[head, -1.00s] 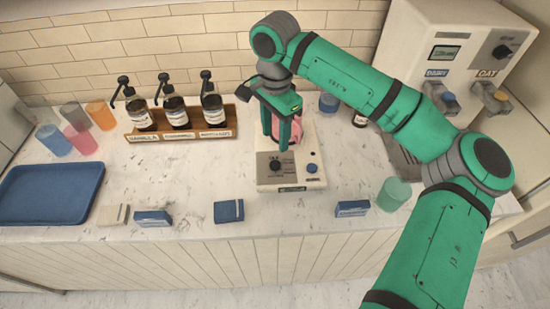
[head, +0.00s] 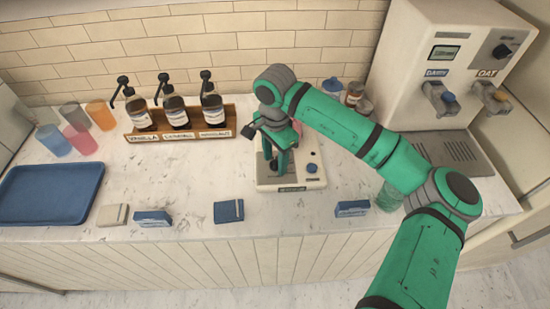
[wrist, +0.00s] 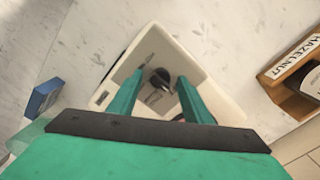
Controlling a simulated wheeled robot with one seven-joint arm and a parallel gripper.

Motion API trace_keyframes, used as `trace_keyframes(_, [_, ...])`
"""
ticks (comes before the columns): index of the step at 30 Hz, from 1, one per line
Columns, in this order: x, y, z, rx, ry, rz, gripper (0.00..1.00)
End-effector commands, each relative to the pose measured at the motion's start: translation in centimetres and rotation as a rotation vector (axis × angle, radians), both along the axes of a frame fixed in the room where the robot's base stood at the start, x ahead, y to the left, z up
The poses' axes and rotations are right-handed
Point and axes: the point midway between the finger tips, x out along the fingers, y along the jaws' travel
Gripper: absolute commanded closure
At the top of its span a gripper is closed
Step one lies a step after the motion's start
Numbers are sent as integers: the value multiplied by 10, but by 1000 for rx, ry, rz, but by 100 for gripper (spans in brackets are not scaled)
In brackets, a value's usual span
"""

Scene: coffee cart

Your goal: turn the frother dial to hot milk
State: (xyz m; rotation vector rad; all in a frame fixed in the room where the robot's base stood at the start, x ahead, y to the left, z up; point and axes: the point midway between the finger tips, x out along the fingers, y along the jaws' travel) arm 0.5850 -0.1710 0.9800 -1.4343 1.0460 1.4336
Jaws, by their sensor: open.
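The frother is a white box-shaped unit (head: 312,183) on the counter, with a blue button and a small display on its front. Its dark round dial (wrist: 160,78) shows between my fingers in the wrist view; in the head view the fingers largely cover it. My gripper (head: 277,165) is open and points down over the dial, one finger on each side. I cannot tell whether the fingers touch it. The dial's setting and printed labels are too small to read.
A wooden syrup rack (head: 180,135) with pump bottles stands to the left. The white milk dispenser (head: 440,55) is at the right. Small blue blocks (head: 229,211) lie along the front edge, and a green cup (head: 390,196) is near the right one.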

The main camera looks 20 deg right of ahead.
Motion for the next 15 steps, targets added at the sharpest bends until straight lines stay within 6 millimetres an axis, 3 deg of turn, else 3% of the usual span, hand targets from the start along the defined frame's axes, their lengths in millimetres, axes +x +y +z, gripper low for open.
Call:
trace_keyframes(3, [0, 0, 0, 0, 0, 0, 55])
trace_keyframes(8, [0, 0, 0, 0, 0, 0, 93])
trace_keyframes(9, [0, 0, 0, 0, 0, 0, 96])
trace_keyframes(15, [0, 0, 0, 0, 1, -9, 96])
